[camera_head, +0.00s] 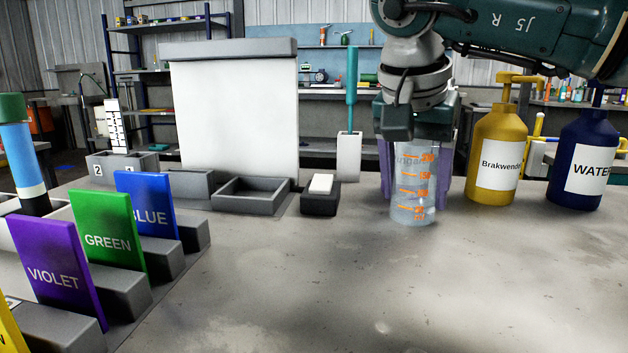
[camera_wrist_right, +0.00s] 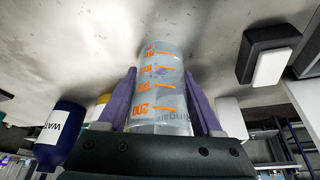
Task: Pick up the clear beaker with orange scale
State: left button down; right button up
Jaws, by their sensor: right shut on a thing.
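The clear beaker with orange scale (camera_head: 412,196) is upright at the right of the middle of the table in the head view. It also shows in the right wrist view (camera_wrist_right: 158,90), between two purple fingers. My right gripper (camera_head: 416,178) comes down from above and is shut on the beaker, one finger on each side. The beaker's base is at or very close to the tabletop; I cannot tell whether it touches. Its upper rim is hidden by the gripper body. My left gripper is not in view.
A yellow Brakwender bottle (camera_head: 495,155) and a blue WATER bottle (camera_head: 583,160) stand close to the right of the gripper. A dark block with a white piece (camera_head: 320,185) and a grey tray (camera_head: 252,194) lie left. Colour-labelled panels (camera_head: 107,232) stand front left. The front table is clear.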

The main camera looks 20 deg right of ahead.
jog(key=c, duration=0.4)
jog(key=shift+r, duration=0.2)
jog(key=shift+c, duration=0.2)
jog(key=shift+r, duration=0.5)
jog(key=s+a, duration=0.1)
jog(key=a, duration=0.1)
jog(key=s+a, duration=0.2)
jog(key=s+a+p, duration=0.1)
jog(key=a, duration=0.1)
jog(key=shift+s+a+f, duration=0.1)
jog(key=shift+s+a, duration=0.05)
jog(key=shift+s, duration=0.15)
jog(key=shift+a+r, duration=0.1)
jog(key=shift+r, duration=0.2)
notch_tip(320, 180, up, 13)
jog(key=p, duration=0.3)
jog(key=shift+p, duration=0.35)
jog(key=shift+r, duration=0.1)
